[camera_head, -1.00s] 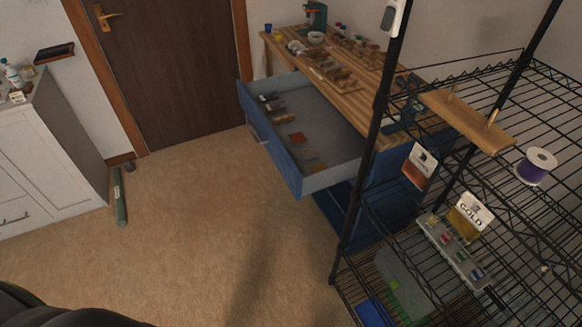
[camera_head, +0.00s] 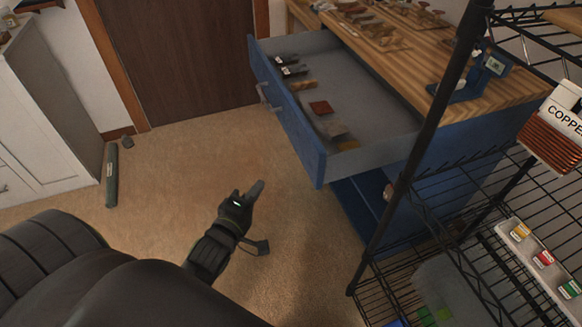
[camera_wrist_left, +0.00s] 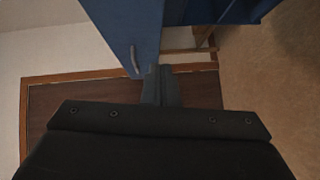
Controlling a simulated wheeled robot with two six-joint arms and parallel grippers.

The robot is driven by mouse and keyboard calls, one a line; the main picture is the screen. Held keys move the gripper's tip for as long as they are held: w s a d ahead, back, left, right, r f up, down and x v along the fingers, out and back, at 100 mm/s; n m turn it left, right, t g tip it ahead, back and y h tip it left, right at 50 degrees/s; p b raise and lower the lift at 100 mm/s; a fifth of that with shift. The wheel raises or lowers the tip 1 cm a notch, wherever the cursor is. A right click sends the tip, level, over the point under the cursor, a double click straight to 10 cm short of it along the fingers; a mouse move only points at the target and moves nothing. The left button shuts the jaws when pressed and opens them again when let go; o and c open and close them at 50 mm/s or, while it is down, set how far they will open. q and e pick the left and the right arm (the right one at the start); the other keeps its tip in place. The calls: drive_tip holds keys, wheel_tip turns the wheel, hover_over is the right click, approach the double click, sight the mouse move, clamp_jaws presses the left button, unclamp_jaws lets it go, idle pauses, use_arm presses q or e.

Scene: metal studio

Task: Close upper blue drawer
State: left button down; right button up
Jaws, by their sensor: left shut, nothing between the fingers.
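The upper blue drawer (camera_head: 290,115) is pulled far out of the blue wooden-topped cabinet (camera_head: 462,150). It has a grey inside and holds several small items. Its metal handle (camera_head: 266,97) is on the front panel, which faces left. My left gripper (camera_head: 257,188) is shut and empty, in front of the drawer and apart from it, over open floor. In the left wrist view the shut fingers (camera_wrist_left: 161,86) are at the middle, with the blue drawer front (camera_wrist_left: 125,30) and its handle (camera_wrist_left: 134,62) beyond them. My right gripper is not in view.
A black wire shelf rack (camera_head: 410,170) stands close on the right, in front of the cabinet. A white cabinet (camera_head: 45,120) is on the left, with a dark green roll (camera_head: 112,175) on the floor beside it. A brown door (camera_head: 180,60) is behind. The floor between is clear.

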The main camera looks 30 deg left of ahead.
use_arm(q)
wheel_tip(320, 180, up, 3)
drive_tip(key=n+t, duration=0.1)
approach(298, 142)
drive_tip(key=w+a, duration=0.2)
drive_tip(key=a, duration=0.1)
drive_tip(key=w+d, duration=0.1)
drive_tip(key=w, duration=0.2)
drive_tip(key=shift+w+d, duration=0.15)
drive_tip(key=shift+d, duration=0.25)
drive_tip(key=shift+w+d, duration=0.3)
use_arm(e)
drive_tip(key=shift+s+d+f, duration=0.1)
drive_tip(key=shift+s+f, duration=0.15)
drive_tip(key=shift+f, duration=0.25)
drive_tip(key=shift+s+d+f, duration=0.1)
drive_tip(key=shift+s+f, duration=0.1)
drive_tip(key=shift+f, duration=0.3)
use_arm(q)
drive_tip(key=shift+w+d, duration=0.1)
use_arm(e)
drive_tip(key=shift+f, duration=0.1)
